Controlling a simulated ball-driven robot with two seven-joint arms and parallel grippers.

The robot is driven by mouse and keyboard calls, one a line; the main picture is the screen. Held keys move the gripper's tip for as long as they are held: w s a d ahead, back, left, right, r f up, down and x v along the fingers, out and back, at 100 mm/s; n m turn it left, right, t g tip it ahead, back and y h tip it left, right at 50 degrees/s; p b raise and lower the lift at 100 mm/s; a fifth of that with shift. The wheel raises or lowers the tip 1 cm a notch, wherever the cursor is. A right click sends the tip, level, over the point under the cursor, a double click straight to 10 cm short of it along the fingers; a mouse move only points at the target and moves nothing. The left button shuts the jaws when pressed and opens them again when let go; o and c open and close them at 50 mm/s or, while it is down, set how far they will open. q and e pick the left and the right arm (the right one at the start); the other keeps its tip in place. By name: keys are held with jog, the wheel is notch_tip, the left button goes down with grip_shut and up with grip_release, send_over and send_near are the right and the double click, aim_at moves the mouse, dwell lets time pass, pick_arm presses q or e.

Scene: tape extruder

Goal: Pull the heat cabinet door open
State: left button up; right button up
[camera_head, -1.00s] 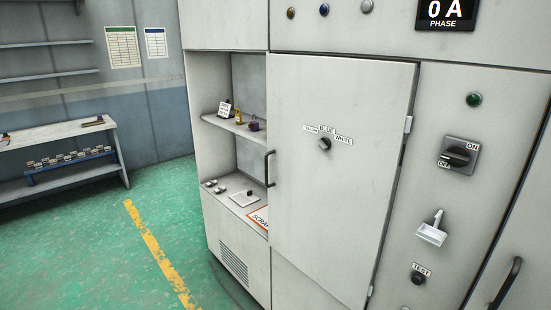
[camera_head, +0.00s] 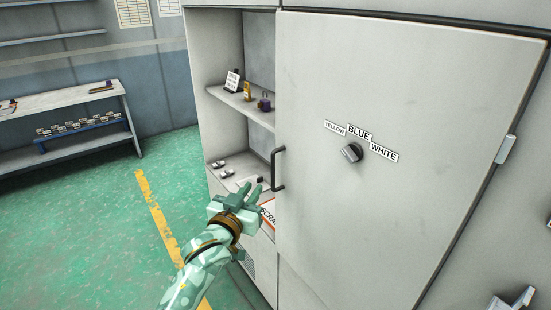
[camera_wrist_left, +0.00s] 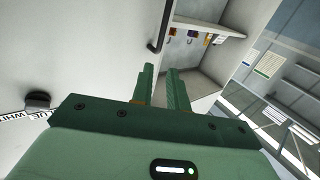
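The heat cabinet door (camera_head: 400,90) is a large pale grey panel with a selector knob (camera_head: 351,152) marked yellow, blue and white. It looks shut. Its black handle (camera_head: 277,169) is on the left edge, with a hinge at the right. My left gripper (camera_head: 250,193) is just below and left of the handle, in front of the open shelves, apart from the handle. In the left wrist view the two green fingers (camera_wrist_left: 160,80) are apart with nothing between them, and the handle (camera_wrist_left: 160,28) is beyond them. My right gripper is not in view.
A scrap label (camera_head: 267,213) is partly hidden by my gripper. A bench (camera_head: 70,112) stands at the far left. The green floor (camera_head: 90,220) is clear.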

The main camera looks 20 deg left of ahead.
aim_at(272, 162)
pick_arm(q)
jog(key=w+b, duration=0.1)
jog(key=w, duration=0.4)
jog(key=w+b, duration=0.1)
jog(key=w, duration=0.3)
jog(key=w+d+b, duration=0.1)
jog(key=w, duration=0.4)
jog(key=shift+w+f, duration=0.25)
jog(key=shift+w, duration=0.05)
jog(key=shift+w+d, duration=0.1)
jog(key=shift+w, duration=0.2)
jog(key=shift+r, duration=0.1)
grip_shut()
